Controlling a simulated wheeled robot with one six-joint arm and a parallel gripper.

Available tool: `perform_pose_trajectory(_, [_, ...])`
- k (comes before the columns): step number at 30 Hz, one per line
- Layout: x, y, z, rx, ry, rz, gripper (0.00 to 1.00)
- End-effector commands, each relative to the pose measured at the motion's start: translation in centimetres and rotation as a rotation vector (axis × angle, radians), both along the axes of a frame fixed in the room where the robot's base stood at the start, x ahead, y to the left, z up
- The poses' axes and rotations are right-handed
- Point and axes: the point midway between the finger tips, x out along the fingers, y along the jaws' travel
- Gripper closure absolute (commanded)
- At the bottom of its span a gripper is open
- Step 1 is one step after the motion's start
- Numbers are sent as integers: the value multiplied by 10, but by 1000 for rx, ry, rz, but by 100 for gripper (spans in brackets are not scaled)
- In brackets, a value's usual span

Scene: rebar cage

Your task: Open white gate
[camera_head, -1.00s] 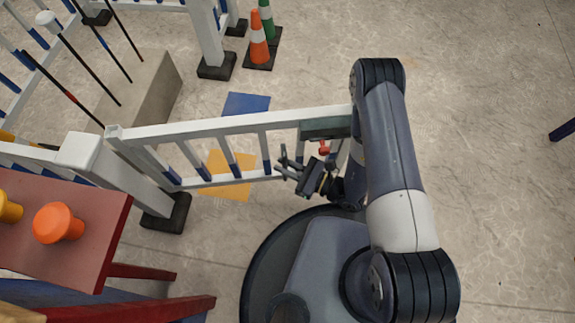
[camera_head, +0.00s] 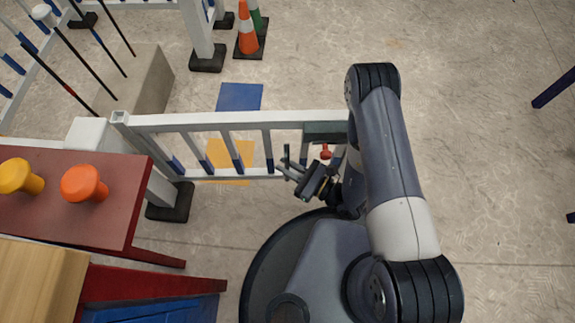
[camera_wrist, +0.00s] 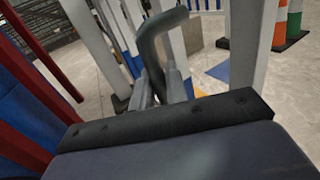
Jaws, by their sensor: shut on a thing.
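The white gate (camera_head: 215,123) has blue-tipped bars and runs across the head view from the white post (camera_head: 88,131) at the left to behind my arm. My gripper (camera_head: 287,169) is at the gate's lower part, towards its right end. In the wrist view my gripper (camera_wrist: 160,86) is shut on a grey bent handle (camera_wrist: 158,38), which rises from between the fingers. A red knob (camera_head: 325,153) shows on the gate just right of the gripper. The gate's far right end is hidden behind my arm.
A dark red table (camera_head: 85,205) with orange and yellow knobs (camera_head: 84,183) stands close at the left. Traffic cones (camera_head: 248,36) and a footed white post (camera_head: 198,30) stand behind the gate. Blue (camera_head: 240,96) and yellow floor patches lie flat. Floor at right is largely clear.

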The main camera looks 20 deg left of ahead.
Motion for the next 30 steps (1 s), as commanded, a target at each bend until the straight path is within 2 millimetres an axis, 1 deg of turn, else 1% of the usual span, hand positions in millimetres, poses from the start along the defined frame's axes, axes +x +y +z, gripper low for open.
perform_pose_trajectory(2, [0, 0, 0, 0, 0, 2, 100])
perform_pose_trajectory(3, [0, 0, 0, 0, 0, 2, 84])
perform_pose_trajectory(9, [0, 0, 0, 0, 0, 1, 68])
perform_pose_trajectory(16, [0, 0, 0, 0, 0, 0, 68])
perform_pose_trajectory(20, [0, -5, 0, -2, 1, -3, 68])
perform_pose_trajectory(23, [0, -14, 0, -3, 2, -5, 68])
perform_pose_trajectory(30, [-3, -45, 1, -3, 2, -6, 68])
